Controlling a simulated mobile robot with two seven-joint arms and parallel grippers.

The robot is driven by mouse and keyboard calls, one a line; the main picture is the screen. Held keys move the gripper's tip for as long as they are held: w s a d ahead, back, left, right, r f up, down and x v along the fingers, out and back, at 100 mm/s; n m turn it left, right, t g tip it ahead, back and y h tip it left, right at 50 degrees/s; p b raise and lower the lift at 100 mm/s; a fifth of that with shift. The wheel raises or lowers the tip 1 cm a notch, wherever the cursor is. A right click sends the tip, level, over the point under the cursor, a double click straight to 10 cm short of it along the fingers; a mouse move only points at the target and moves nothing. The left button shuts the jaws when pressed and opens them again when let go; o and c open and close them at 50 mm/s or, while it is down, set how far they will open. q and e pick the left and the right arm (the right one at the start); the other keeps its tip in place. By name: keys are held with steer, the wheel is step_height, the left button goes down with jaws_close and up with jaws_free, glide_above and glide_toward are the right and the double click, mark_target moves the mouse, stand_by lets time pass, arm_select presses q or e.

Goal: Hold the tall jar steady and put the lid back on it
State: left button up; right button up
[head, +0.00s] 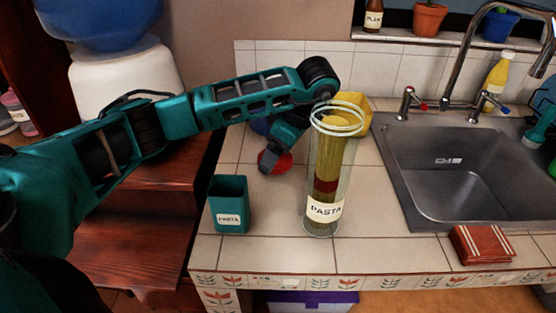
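A tall clear jar (325,182) labelled PASTA stands upright near the counter's front edge, with long yellow pasta and a dark red band inside. Two pale rings (337,118) show at its top; I cannot tell whether they are only its rim or include a clear lid. No separate lid is recognisable. My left arm reaches across behind the jar's top, and its wrist bends down to the left of the jar. The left gripper is low beside a red object (275,161); its fingers are too dark and small to read. My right gripper is not recognisable.
A teal square canister (229,205) stands left of the jar. A yellow object (355,107) is behind it. The sink (455,172) is to the right, with a folded red cloth (482,244) at its front. Bare tiles (385,250) lie right of the jar.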

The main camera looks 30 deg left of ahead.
arm_select(q)
step_height(320, 180, up, 17)
steer(key=p, duration=0.4)
arm_select(e)
steer(key=shift+r, duration=2.15)
arm_select(q)
steer(key=shift+f, duration=0.1)
arm_select(e)
steer(key=shift+s, duration=0.1)
